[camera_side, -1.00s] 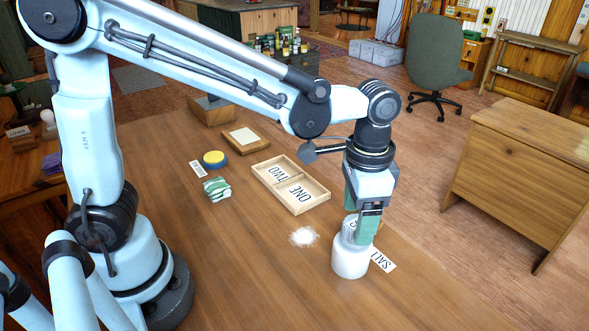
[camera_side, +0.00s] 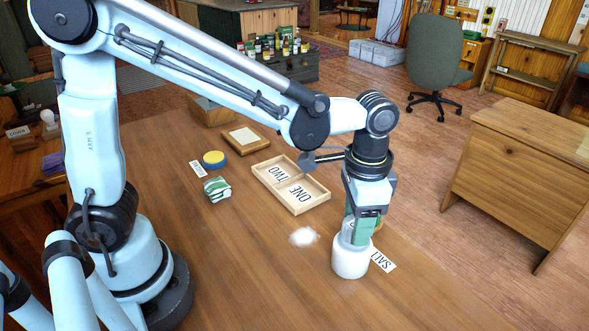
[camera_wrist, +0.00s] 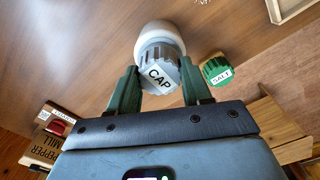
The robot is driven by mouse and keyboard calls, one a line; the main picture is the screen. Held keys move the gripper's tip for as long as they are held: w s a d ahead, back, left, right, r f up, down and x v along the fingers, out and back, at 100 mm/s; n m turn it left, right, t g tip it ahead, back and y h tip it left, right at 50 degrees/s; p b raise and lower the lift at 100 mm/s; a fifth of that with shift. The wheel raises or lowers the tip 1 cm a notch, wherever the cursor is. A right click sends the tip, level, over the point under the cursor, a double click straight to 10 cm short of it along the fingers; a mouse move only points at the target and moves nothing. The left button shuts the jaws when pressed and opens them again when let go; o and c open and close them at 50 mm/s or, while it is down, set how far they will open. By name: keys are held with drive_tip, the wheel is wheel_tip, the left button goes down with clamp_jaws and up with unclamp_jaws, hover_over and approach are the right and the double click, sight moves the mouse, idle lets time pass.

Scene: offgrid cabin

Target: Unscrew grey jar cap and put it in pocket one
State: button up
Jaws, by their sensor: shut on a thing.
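The white jar (camera_side: 350,263) stands upright on the table under my gripper. Its ribbed grey cap (camera_wrist: 158,76), with a tag reading CAP, shows in the wrist view on top of the white jar (camera_wrist: 160,35). My gripper (camera_side: 358,229) points down and is shut on the cap; its green fingers stand on both sides of it in the wrist view (camera_wrist: 160,88). In the side view the fingers hide most of the cap. The wooden tray (camera_side: 274,190) has two pockets, marked ONE (camera_side: 300,192) and TWO (camera_side: 281,173). No cap shows in either pocket.
A white powder pile (camera_side: 303,237) lies left of the jar. A SALT card (camera_side: 383,261) lies right of it. A green-topped thing labelled SALT (camera_wrist: 217,71) stands close by. A yellow-blue round thing (camera_side: 214,159) and a green-white packet (camera_side: 217,188) are left of the tray.

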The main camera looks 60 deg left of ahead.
drive_tip(key=n, duration=0.4)
drive_tip(key=shift+n, duration=1)
drive_tip(key=n, duration=0.2)
drive_tip(key=shift+n, duration=0.3)
drive_tip(key=n, duration=0.3)
drive_tip(key=shift+n, duration=0.9)
drive_tip(key=n, duration=0.4)
drive_tip(key=shift+n, duration=0.3)
